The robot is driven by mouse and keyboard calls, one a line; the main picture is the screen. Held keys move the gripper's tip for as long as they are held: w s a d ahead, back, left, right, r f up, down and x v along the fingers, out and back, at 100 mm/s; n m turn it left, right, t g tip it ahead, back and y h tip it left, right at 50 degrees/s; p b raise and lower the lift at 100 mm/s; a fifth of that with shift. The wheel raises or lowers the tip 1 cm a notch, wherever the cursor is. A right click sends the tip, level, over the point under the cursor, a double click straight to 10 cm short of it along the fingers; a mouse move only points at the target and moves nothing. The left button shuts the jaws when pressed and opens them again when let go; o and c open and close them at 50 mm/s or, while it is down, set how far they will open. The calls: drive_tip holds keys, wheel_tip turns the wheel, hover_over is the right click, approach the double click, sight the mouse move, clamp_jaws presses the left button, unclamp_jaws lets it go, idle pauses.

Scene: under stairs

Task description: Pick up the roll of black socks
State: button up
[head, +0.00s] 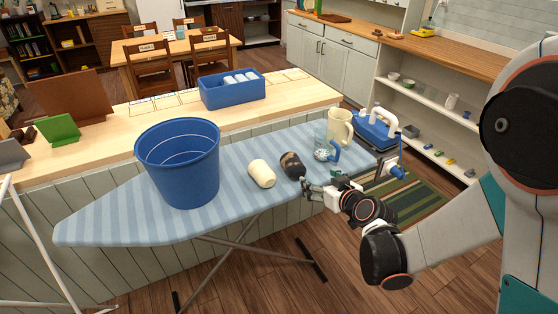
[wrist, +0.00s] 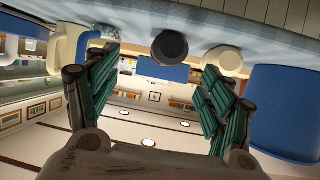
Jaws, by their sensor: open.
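The roll of black socks (head: 292,165) lies on the striped ironing board (head: 110,213), just right of a cream roll (head: 262,173). My gripper (head: 308,187) is at the near right of the black roll, low over the board's front edge. In the wrist view, which appears upside down, the black roll (wrist: 170,47) shows ahead, between the directions of the two green-padded fingers. My gripper (wrist: 160,66) is open there, with nothing between its fingers. The cream roll (wrist: 222,60) shows beside the right finger. I cannot tell the exact gap to the black roll.
A big blue bucket (head: 180,165) stands on the board left of the rolls. A clear spray bottle (head: 322,143), a cream pitcher (head: 340,126) and a blue iron (head: 375,130) stand to the right. Behind, a counter (head: 290,92) holds a blue bin (head: 232,94).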

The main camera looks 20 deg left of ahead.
sight(302, 172)
drive_tip(key=x, duration=0.3)
drive_tip(key=b+x, duration=0.1)
drive_tip(key=x, duration=0.2)
drive_tip(key=a+b+x, duration=0.1)
drive_tip(key=x, duration=0.2)
drive_tip(key=shift+s+r, duration=0.25)
drive_tip(key=shift+r, duration=0.05)
drive_tip(key=x, duration=0.1)
drive_tip(key=b+x, duration=0.1)
drive_tip(key=x, duration=0.1)
drive_tip(key=b+x, duration=0.1)
drive_tip(key=x, duration=0.1)
drive_tip(key=shift+s+a+r, duration=0.1)
drive_tip(key=shift+a+r, duration=0.25)
drive_tip(key=shift+a, duration=0.1)
drive_tip(key=shift+w+a+f, duration=0.1)
drive_tip(key=shift+w+a, duration=0.2)
drive_tip(key=shift+w, duration=0.1)
drive_tip(key=c, duration=1.2)
